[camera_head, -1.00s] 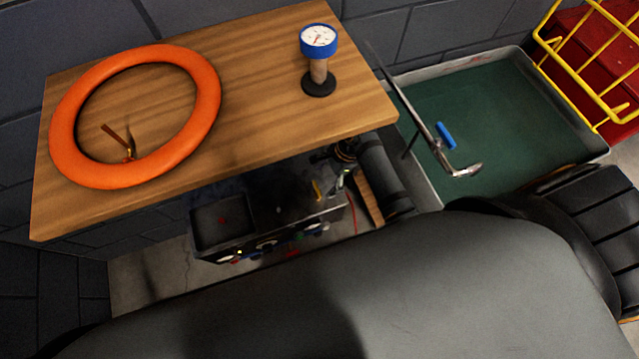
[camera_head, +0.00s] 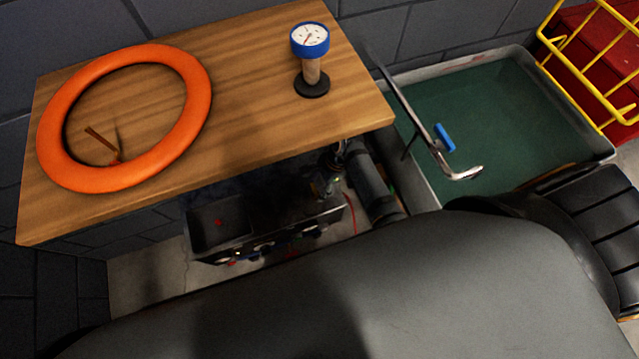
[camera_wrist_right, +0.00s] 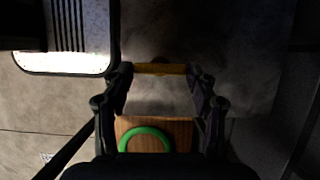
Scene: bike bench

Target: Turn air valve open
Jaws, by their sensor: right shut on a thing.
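A yellow bar (camera_wrist_right: 160,69), which looks like the valve lever, lies across between the fingertips of my right gripper (camera_wrist_right: 160,75) in the right wrist view. The fingers stand on either side of it, shut on it. In the head view my right gripper (camera_head: 327,186) is small and dark, below the bench's front edge at the right end of a dark box. The lever is mostly hidden there by the gripper and shadow, so its angle is hard to tell. My left gripper is not in view.
A wooden bench (camera_head: 250,110) carries an orange tyre (camera_head: 55,115) and a blue-rimmed gauge (camera_head: 310,40). A dark box (camera_head: 225,225) with knobs sits below. A water tub (camera_head: 490,120) is at right. A green ring (camera_wrist_right: 146,132) lies below the gripper in the wrist view.

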